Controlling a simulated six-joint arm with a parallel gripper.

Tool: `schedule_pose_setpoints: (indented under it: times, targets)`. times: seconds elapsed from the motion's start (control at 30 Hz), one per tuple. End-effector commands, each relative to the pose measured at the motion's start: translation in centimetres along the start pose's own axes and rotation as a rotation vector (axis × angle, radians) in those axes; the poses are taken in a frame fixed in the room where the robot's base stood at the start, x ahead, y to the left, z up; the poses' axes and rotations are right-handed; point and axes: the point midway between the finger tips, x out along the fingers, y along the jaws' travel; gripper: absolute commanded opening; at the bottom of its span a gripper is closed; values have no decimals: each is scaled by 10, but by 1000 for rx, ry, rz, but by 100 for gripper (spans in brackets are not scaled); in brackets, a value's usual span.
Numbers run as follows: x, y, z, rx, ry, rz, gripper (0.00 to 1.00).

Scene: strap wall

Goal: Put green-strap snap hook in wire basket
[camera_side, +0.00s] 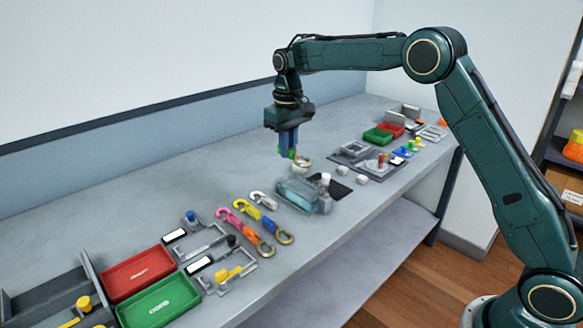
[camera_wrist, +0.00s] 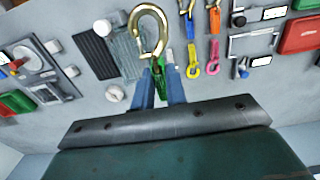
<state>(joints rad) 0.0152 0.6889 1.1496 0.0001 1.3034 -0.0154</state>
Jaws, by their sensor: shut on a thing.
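The green-strap snap hook has a brass hook (camera_wrist: 148,32) and a green strap (camera_wrist: 159,76). In the side view its green strap (camera_side: 292,154) shows at my fingertips and its hook (camera_side: 303,164) hangs below. My gripper (camera_side: 289,150) is shut on the strap above the bench. In the wrist view the blue fingers (camera_wrist: 161,88) stand on both sides of the strap.
Several other coloured snap hooks (camera_side: 245,209) lie left of the basket. Red (camera_side: 138,273) and green (camera_side: 157,302) trays are at the near left. A black mat (camera_side: 341,190), white round pieces (camera_side: 362,180) and a grey fixture board (camera_side: 350,157) are to the right. The back of the bench is clear.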

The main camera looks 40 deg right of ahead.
Motion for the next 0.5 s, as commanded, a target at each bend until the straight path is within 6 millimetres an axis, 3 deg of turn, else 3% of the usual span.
schedule_pose_setpoints:
  times: [0.5]
  targets:
    - [75, 70, -45, 3, -2, 0, 0]
